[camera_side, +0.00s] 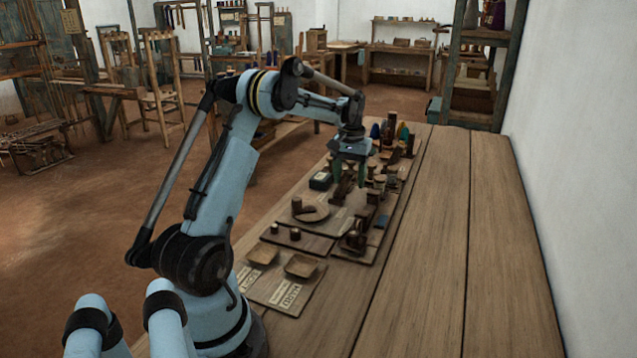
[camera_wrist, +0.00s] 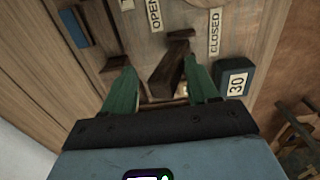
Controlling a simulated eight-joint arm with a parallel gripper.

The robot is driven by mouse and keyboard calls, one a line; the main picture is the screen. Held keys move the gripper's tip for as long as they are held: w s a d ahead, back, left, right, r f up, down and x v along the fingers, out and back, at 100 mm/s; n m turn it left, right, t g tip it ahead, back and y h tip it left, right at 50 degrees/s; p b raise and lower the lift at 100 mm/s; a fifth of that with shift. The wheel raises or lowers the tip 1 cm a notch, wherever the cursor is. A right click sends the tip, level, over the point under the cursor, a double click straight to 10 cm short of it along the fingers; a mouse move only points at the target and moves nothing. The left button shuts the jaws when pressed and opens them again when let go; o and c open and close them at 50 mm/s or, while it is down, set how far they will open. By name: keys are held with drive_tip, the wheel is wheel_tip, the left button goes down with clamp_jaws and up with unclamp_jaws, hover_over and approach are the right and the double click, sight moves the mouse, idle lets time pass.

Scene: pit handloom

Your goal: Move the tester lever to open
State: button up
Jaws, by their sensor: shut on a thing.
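The tester lever (camera_wrist: 170,66) is a dark wooden bar in the wrist view, between my gripper's two green fingers (camera_wrist: 156,68). It touches or nearly touches the right finger; a gap seems to show on the left. The OPEN label (camera_wrist: 154,14) is above the lever to the left, and the CLOSED label (camera_wrist: 215,31) is above to the right. The lever's upper end lies between the two labels. In the side view my gripper (camera_side: 349,174) points down over the far part of the board, and the lever is hard to pick out there.
A dark blue box marked 30 (camera_wrist: 236,82) stands close to the right finger. A blue piece (camera_wrist: 74,28) lies on the left. In the side view, several spools (camera_side: 391,126) stand behind my gripper. The table's right side (camera_side: 440,240) is clear.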

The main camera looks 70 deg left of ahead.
drive_tip(key=shift+d, duration=0.1)
drive_tip(key=shift+r, duration=3.25)
